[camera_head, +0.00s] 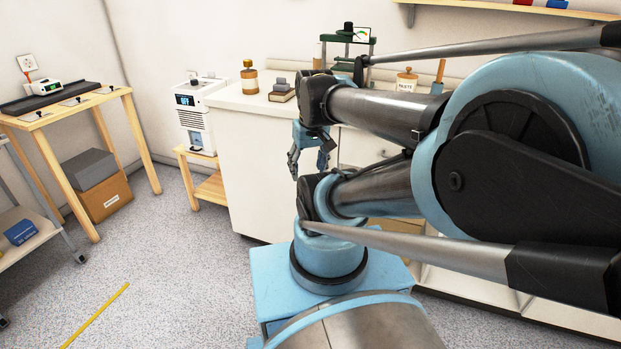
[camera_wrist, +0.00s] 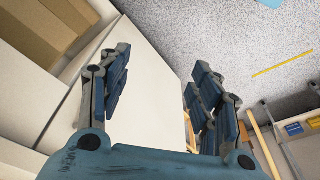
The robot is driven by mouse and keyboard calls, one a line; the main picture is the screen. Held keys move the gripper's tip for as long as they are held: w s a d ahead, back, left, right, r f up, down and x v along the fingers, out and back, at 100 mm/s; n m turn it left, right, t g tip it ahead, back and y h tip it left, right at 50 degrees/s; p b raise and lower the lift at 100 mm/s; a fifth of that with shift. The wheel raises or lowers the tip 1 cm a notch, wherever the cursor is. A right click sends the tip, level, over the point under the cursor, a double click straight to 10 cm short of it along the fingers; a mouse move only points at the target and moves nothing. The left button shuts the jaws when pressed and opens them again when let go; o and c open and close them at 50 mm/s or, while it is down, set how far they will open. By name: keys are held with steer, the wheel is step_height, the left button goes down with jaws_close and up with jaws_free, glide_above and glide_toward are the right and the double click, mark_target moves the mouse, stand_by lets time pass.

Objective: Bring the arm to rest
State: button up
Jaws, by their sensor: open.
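My gripper (camera_head: 309,160) hangs below the end of my arm in the head view, in front of the white cabinet (camera_head: 262,185). In the wrist view my gripper (camera_wrist: 158,88) has its blue fingers spread wide, with nothing between them. Past the fingers are the white cabinet side (camera_wrist: 145,110) and the speckled grey floor (camera_wrist: 190,30). My arm is folded across the right half of the head view and hides part of the counter. No object is held.
The counter carries an amber jar (camera_head: 249,80), a small dark block (camera_head: 281,92) and a green stand (camera_head: 345,45). A white machine (camera_head: 192,125) stands on a low wooden stand to the left. A wooden table (camera_head: 70,108) is at far left. The floor (camera_head: 170,260) between is clear.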

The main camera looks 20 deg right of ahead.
steer(key=shift+s+d+f+m, duration=0.15)
steer(key=shift+s+f+m, duration=0.05)
steer(key=shift+s+f, duration=0.4)
steer(key=shift+s+d+f+m, duration=0.1)
steer(key=shift+s+f+m, duration=0.1)
steer(key=shift+s+f, duration=0.35)
steer(key=shift+w+f, duration=0.15)
stand_by(0.4)
